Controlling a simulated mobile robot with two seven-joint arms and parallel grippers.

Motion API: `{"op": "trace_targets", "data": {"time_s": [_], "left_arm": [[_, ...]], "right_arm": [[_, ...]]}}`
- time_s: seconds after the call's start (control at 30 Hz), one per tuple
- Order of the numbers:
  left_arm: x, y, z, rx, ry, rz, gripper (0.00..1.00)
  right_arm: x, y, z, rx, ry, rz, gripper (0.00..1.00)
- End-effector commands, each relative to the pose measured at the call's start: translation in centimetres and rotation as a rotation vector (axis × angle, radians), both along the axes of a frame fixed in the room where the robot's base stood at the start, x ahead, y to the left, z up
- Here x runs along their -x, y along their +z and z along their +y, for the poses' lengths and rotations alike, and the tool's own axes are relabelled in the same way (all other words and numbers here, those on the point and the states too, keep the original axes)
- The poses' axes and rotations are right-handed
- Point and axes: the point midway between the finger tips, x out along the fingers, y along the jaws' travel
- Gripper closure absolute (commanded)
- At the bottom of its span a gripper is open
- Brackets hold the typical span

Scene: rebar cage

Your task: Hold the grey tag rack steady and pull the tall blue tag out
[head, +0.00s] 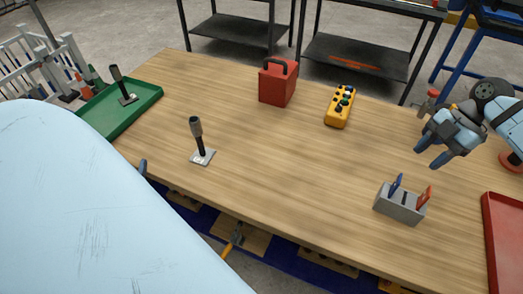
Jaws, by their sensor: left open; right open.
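The grey tag rack (397,210) stands on the wooden table at the right, near its front edge. A blue tag (396,184) sticks up from its left part and an orange-red tag (425,196) from its right part. A dark slot or low tag shows between them. My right gripper (428,158) is open and empty, above and behind the rack, apart from it. My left arm fills the lower left. Only a fingertip of my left gripper (143,168) shows past it, by the table's front edge, far from the rack; the rest is hidden.
A red tray (504,228) lies right of the rack. A red toolbox (278,84), a yellow control box (340,107) and a dark-handled tool on a plate (202,156) stand farther away. A green tray (122,112) is at the left. The table's middle is clear.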

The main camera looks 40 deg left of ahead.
Motion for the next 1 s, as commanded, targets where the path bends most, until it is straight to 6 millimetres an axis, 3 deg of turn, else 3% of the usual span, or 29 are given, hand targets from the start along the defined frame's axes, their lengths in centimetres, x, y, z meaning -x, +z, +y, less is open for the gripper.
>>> {"op": "trace_targets", "data": {"time_s": [0.1, 0.23, 0.47, 0.67, 0.8, 1.0], "left_arm": [[-1.0, 5.1, -0.2, 0.003, -0.028, -0.207, 0.11], [-2.6, 9.8, -1.3, 0.015, -0.081, -0.391, 0.11], [-10.2, 9.1, -7.3, 0.019, -0.250, -0.239, 0.11], [-16.9, 8.1, -15.9, -0.047, -0.440, -0.033, 0.11], [-20.1, 7.3, -23.6, -0.151, -0.586, 0.132, 0.11], [-21.5, 6.2, -33.7, -0.360, -0.753, 0.337, 0.11]], "right_arm": [[0.0, 0.0, 0.0, 0.000, 0.000, 0.000, 0.57], [0.0, 0.0, 0.0, 0.000, 0.000, 0.000, 0.57], [0.0, 0.0, 0.0, 0.000, 0.000, 0.000, 0.57], [0.0, 0.0, 0.0, 0.000, 0.000, 0.000, 0.57], [0.0, 0.0, 0.0, 0.000, 0.000, 0.000, 0.57], [0.0, 0.0, 0.0, 0.000, 0.000, 0.000, 0.57]]}}
